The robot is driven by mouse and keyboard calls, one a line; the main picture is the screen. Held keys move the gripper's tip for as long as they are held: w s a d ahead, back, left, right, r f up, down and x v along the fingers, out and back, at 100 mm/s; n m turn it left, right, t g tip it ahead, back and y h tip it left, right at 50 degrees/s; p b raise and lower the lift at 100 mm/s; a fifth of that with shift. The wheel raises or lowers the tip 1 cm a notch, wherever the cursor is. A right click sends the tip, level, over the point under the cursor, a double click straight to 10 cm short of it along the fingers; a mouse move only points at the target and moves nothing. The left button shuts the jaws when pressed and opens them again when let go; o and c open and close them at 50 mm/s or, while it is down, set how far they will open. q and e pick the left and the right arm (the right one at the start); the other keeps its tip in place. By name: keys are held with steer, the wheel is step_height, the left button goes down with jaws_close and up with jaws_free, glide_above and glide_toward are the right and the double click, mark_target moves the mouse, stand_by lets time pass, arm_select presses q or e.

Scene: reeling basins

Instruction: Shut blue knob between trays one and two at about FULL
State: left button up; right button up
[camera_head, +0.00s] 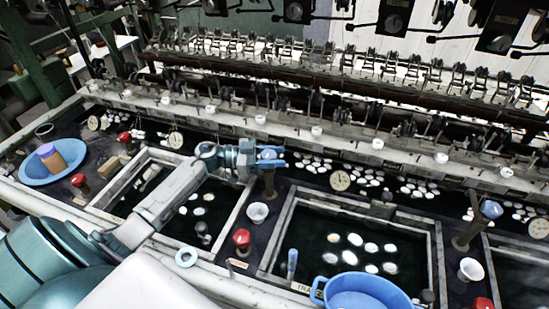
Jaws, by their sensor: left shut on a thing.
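The blue knob (271,153) sits on top of a dark brown post (268,183) on the divider between two sunken trays. The left tray (238,212) is partly hidden by my left arm. The right tray (437,250) holds dark water and several white cocoons, and a partly hidden label is on its front edge. My left gripper (257,159) reaches in from the left at the knob's height and is shut on the knob. The jaws are small here and the knob's exact angle is hard to read. My right gripper is not in view.
A round dial (340,180) stands behind the right tray. On the divider are a white cup (257,213) and a red knob (242,238). A blue basin (366,293) overlaps the right tray's front. Another blue knob (490,209) stands far right. A reeling machine (330,85) runs along the back.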

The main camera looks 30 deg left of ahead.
arm_select(q)
steer(key=shift+m+g+h+b, duration=0.3)
steer(key=shift+m+g+h, duration=0.15)
steer(key=shift+g, duration=0.25)
steer(key=o, duration=1)
steer(key=shift+c, duration=0.2)
steer(key=shift+s, duration=0.1)
steer(key=shift+s+a+f, duration=0.1)
steer(key=shift+a, duration=0.2)
steer(key=b+v, duration=0.4)
steer(key=v, duration=0.6)
